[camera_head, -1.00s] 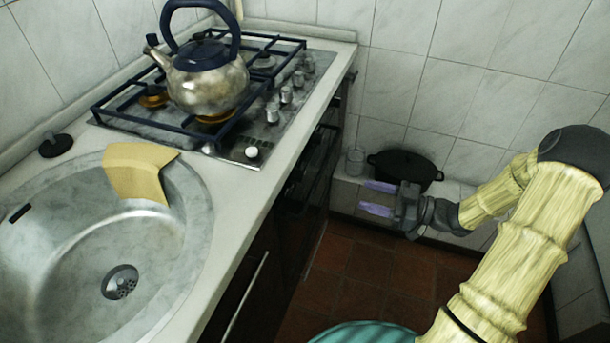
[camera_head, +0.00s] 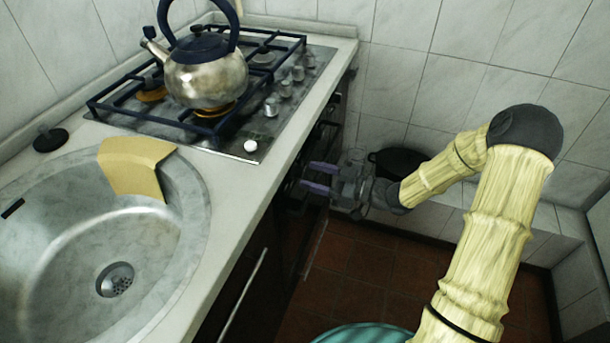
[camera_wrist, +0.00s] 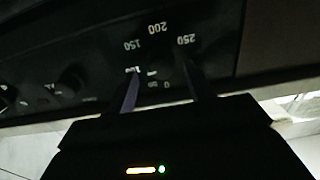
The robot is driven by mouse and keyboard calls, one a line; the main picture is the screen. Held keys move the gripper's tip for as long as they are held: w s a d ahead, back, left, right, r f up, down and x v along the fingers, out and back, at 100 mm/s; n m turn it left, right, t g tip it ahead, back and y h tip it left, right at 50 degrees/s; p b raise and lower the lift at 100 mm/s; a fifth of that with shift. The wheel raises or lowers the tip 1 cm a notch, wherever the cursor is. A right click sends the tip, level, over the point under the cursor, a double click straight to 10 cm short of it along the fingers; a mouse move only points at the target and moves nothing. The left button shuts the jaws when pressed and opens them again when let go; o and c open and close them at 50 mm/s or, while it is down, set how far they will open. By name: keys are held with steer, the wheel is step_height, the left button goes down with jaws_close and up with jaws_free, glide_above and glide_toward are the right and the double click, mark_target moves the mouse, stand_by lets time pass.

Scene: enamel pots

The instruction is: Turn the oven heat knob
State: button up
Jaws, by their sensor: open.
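My gripper (camera_head: 312,178) is open at the dark oven front below the hob, with its two pale purple fingers pointing left at it. In the wrist view, its fingers (camera_wrist: 163,86) stand apart on either side of the heat dial (camera_wrist: 158,29), whose white numbers include 150, 200 and 250. The heat knob is very dark against the black panel, in the gap between the fingers. I cannot tell whether the fingers touch it. In the head view, the knob cannot be made out.
A second dark knob (camera_wrist: 72,80) is on the panel to the left in the wrist view. The counter edge overhangs the oven front. A kettle (camera_head: 207,78) stands on the hob, beside the sink (camera_head: 150,235). A black pot (camera_head: 398,160) is behind my arm. The floor (camera_head: 350,265) is clear.

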mark_target(298, 171)
steer(key=shift+x, duration=1.4)
steer(key=c, duration=0.9)
